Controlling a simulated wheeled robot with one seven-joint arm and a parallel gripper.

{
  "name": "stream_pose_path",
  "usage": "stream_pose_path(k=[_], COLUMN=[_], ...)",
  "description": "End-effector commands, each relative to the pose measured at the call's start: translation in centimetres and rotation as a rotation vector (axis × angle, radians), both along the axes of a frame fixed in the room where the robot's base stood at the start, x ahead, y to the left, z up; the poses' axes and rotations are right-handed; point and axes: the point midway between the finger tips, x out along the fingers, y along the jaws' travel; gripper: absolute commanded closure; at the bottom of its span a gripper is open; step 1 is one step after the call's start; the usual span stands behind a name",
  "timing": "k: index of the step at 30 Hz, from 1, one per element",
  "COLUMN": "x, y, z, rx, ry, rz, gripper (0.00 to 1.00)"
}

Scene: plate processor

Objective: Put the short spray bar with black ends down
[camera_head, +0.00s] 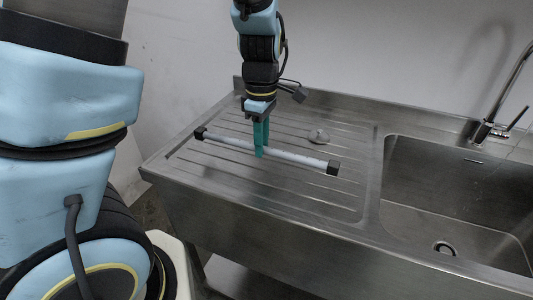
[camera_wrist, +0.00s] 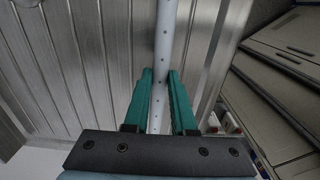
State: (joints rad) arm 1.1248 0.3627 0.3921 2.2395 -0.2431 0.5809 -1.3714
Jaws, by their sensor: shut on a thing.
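The short spray bar (camera_head: 299,158) is a pale grey tube with a black end at each side, seen whole in the head view. It lies level over the ribbed drainboard, its right end nearer the sink. My gripper (camera_head: 261,146) points straight down with its teal fingers around the tube, left of its middle. In the wrist view the tube (camera_wrist: 165,50), with small holes along it, runs between the two fingers (camera_wrist: 160,105). My gripper is shut on the bar. I cannot tell whether the bar touches the drainboard or hangs just above it.
The steel drainboard (camera_head: 330,197) has free ribbed room around the bar. The sink basin (camera_head: 450,190) with a tall tap (camera_head: 484,130) is at the right. A wall stands behind.

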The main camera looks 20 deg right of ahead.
Motion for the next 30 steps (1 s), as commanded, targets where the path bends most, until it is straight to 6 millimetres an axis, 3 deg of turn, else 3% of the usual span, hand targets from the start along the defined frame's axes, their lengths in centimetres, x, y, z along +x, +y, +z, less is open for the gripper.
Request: stream_pose_path(k=[12, 25, 26, 30], x=[0.0, 0.0, 0.0, 0.0], y=[0.1, 0.0, 0.0, 0.0], z=[-4.8, -5.5, -5.4, -5.4], rx=[0.001, -0.001, -0.001, -0.001], ry=[0.001, -0.001, -0.001, -0.001], rz=[0.003, 0.001, 0.0, 0.001], gripper=[1.0, 1.0, 0.73, 0.57])
